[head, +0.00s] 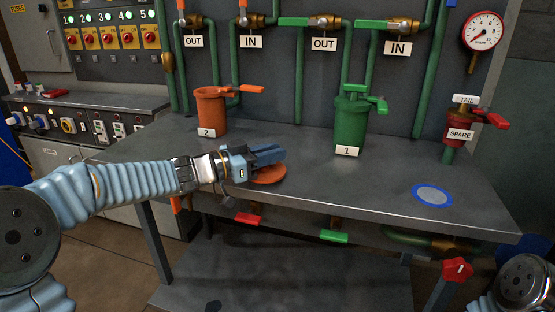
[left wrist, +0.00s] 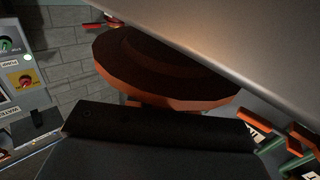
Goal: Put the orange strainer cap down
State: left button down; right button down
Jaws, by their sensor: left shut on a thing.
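The orange strainer cap (head: 268,175) is a round orange disc at the front left part of the grey metal table, partly hidden under my gripper. My left gripper (head: 268,155) is shut on it. In the left wrist view the cap (left wrist: 165,75) fills the middle, right beside the table's grey surface (left wrist: 240,40). I cannot tell whether the cap touches the table. The orange strainer (head: 211,110), labelled 2, stands behind and to the left of the gripper. My right gripper is not in view; only part of my right arm shows at the bottom right corner.
A green strainer (head: 351,122), labelled 1, stands right of the middle. A blue-rimmed disc (head: 433,194) lies at the right of the table (head: 360,190). The table between the cap and the blue-rimmed disc is clear.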

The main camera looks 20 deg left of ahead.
pick_arm(q)
jog(key=shift+w+d+f, duration=0.6)
jog(key=shift+d+f, duration=0.05)
jog(key=shift+f, duration=0.15)
jog(key=shift+f, duration=0.1)
jog(key=c, duration=1)
grip_release()
jog(key=v, duration=1.2)
jog(key=shift+s, duration=0.1)
